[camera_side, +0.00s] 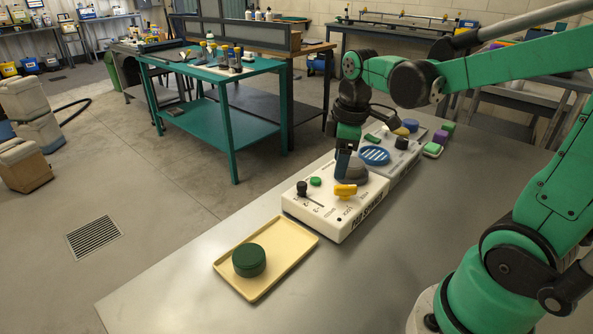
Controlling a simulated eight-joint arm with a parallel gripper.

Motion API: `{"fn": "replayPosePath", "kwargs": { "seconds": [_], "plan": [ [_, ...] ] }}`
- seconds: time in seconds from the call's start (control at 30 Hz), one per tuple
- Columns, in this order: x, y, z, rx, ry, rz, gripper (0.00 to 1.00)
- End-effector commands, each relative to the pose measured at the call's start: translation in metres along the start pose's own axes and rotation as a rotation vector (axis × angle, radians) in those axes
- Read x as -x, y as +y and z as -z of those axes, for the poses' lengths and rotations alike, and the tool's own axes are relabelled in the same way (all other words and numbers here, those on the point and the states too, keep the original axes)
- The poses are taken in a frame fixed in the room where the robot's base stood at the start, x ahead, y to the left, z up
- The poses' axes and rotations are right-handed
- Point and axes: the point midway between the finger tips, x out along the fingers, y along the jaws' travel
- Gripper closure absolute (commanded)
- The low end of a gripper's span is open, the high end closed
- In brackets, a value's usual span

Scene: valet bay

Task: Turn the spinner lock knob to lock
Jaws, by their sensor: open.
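The spinner panel (309,207) is a white box on the metal table, with printing on its front side. A yellow knob (345,191) sits on its top; small lettering nearby seems to read LOCK. The knob's handle lies roughly left to right in the picture. My gripper (345,172) points down over the panel, just behind the yellow knob and in front of a dark grey round part (355,173). It appears apart from the knob. Its fingers are open, with nothing seen between them; the exact gap is hard to make out.
A black lever (302,189) and a green button (316,181) share the panel. Behind it is a grey box with a blue slotted disc (374,155). A cream tray (286,230) holding a green round tin (249,260) lies in front. The table at front right is clear.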

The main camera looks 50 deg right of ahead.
Motion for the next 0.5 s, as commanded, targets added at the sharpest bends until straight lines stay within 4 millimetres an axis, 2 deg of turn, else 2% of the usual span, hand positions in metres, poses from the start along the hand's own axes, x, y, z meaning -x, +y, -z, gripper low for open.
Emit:
{"fn": "replayPosePath", "kwargs": {
  "seconds": [0.03, 0.2, 0.37, 0.5],
  "plan": [
    [-0.004, 0.009, -0.005, 0.043, -0.026, 0.031, 0.47],
    [-0.013, 0.021, -0.016, 0.162, -0.070, 0.108, 0.47],
    [-0.024, 0.022, -0.018, 0.184, -0.075, 0.121, 0.47],
    [-0.041, 0.019, -0.020, 0.183, -0.074, 0.119, 0.47]
  ]
}}
